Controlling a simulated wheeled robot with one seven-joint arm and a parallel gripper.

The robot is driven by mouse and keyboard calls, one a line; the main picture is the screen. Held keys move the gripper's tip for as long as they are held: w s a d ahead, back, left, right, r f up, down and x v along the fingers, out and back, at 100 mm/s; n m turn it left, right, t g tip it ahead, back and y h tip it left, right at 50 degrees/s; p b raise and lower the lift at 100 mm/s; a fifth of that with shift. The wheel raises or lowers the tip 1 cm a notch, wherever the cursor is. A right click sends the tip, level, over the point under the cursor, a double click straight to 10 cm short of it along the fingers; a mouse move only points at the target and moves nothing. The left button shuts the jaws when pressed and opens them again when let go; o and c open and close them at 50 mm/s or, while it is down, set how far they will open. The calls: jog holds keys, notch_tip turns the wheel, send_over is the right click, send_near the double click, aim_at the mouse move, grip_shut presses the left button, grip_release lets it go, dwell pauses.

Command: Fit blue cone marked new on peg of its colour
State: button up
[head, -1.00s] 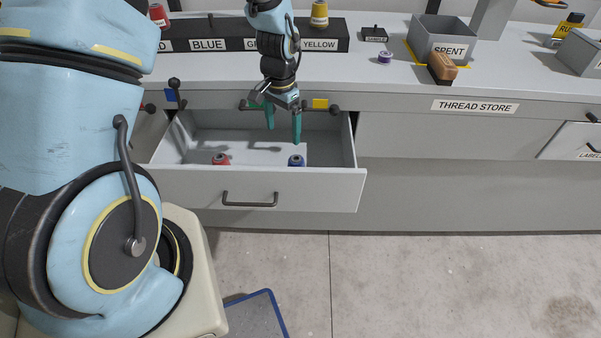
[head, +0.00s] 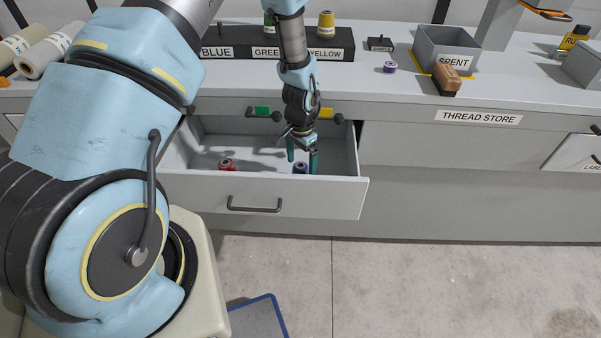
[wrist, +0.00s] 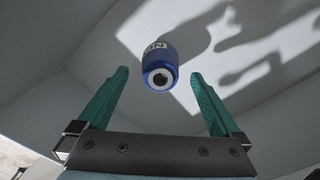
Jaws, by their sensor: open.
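The blue cone (head: 300,168) stands in the open drawer (head: 262,195). In the wrist view the blue cone (wrist: 159,72) shows its top hole and part of a white label with "N" letters, ahead of and between my fingertips. My gripper (head: 302,162) is open, reaching down into the drawer around or just above the cone; contact cannot be told. In the wrist view my gripper (wrist: 158,78) has nothing between its teal fingers that it touches.
A red cone (head: 227,165) stands in the drawer to the left. A yellow cone (head: 326,24) and a green cone (head: 269,22) are on the rack.

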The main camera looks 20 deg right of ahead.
aim_at(301, 165)
jog(key=shift+f+p, duration=0.7)
jog(key=shift+f, duration=1.3)
jog(key=shift+a, duration=0.1)
jog(key=shift+c, duration=0.4)
jog(key=c, duration=1.3)
jog(key=shift+c, duration=0.4)
jog(key=shift+r, duration=0.15)
